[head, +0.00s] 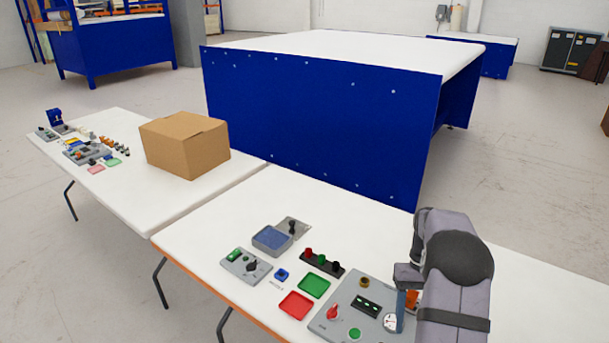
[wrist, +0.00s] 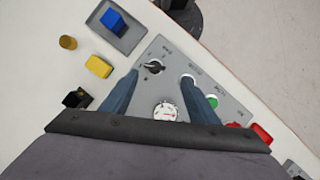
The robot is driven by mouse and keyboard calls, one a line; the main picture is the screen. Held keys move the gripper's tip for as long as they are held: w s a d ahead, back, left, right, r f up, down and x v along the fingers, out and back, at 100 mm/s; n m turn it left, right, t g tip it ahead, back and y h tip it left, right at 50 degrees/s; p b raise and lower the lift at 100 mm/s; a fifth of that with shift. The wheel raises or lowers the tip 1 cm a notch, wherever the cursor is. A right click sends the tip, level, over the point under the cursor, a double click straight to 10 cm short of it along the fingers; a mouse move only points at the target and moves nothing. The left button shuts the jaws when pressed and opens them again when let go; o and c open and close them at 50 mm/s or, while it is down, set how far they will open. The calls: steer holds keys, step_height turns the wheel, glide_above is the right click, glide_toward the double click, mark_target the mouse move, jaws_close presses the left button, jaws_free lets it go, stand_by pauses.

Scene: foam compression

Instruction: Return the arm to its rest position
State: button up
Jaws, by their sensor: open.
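My gripper (head: 405,305) hangs over the right part of a grey control panel (head: 345,320) in the head view, close to a round gauge (head: 392,321). In the wrist view my gripper (wrist: 160,76) has its two blue fingers spread well apart, with nothing between them. The panel (wrist: 180,80) lies below with a black knob (wrist: 153,67), the gauge (wrist: 165,112) and a green button (wrist: 212,102). My arm is bent down at the right of the head view and hides part of the table and panel. I cannot tell the exact height of the fingertips.
On the table are a red tray (head: 296,305), a green tray (head: 314,285), a black strip with buttons (head: 322,262) and a blue-topped box (head: 272,239). The wrist view shows a yellow block (wrist: 98,66) and a blue block (wrist: 112,21). A cardboard box (head: 185,146) stands on the left table.

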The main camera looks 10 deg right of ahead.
steer(key=s+a+r+n+t, duration=0.1)
steer(key=s+a+r+t, duration=0.1)
steer(key=s+a, duration=0.5)
steer(key=s+a+r+n+t+h, duration=0.1)
steer(key=s+a+r+t, duration=0.1)
steer(key=s+a, duration=0.5)
steer(key=a+p, duration=0.1)
steer(key=a, duration=0.5)
steer(key=shift+s+a+r+n, duration=0.2)
steer(key=shift+s+a+n, duration=0.15)
steer(key=shift+a+n, duration=0.05)
